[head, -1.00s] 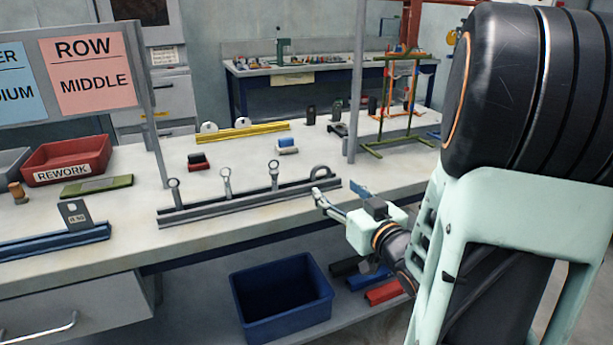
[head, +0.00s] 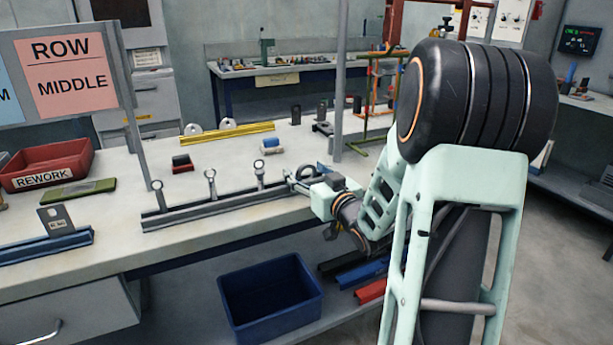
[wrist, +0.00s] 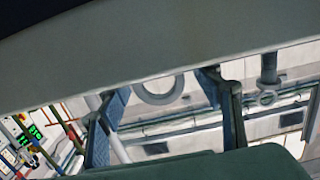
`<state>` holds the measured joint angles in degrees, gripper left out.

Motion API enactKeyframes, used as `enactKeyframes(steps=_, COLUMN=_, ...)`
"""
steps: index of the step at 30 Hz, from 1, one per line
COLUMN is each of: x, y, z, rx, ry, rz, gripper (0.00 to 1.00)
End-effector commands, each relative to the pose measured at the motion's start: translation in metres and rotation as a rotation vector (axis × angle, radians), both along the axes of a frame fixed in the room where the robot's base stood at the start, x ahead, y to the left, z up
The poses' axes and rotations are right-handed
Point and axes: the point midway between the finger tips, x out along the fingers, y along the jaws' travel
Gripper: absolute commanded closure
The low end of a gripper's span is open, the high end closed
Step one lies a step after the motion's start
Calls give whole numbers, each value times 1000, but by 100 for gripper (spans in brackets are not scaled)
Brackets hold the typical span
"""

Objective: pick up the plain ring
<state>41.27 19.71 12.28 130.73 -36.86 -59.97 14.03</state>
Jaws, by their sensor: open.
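The plain ring is a grey ring (wrist: 158,88) with no visible stem, showing between my fingers in the wrist view. It stands at the right end of a grey rail (head: 222,208). My gripper (wrist: 164,104) is open, with one blue-faced finger to each side of the ring in the picture. I cannot tell whether either finger touches it. In the head view my gripper (head: 300,180) is at the rail's right end and largely covers the ring.
Several stemmed eyelets stand along the rail; the nearest to my gripper is a ringed post (head: 260,172). A grey upright post (head: 340,100) stands behind my gripper. A blue bin (head: 270,300) sits below the bench. A red tray (head: 48,165) is at left.

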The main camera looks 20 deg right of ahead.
Motion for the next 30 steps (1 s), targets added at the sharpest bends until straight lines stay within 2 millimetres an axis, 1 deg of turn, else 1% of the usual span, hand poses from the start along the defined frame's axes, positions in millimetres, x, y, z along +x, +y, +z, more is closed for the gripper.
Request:
enactKeyframes(steps=6, x=1, y=0, z=0, rx=0, ry=0, rz=0, gripper=40)
enactKeyframes(steps=19, x=0, y=0, z=0, rx=-1, ry=0, rz=0, gripper=88)
enactKeyframes(steps=30, x=2, y=1, z=3, rx=-1, ry=-2, rz=0, gripper=88)
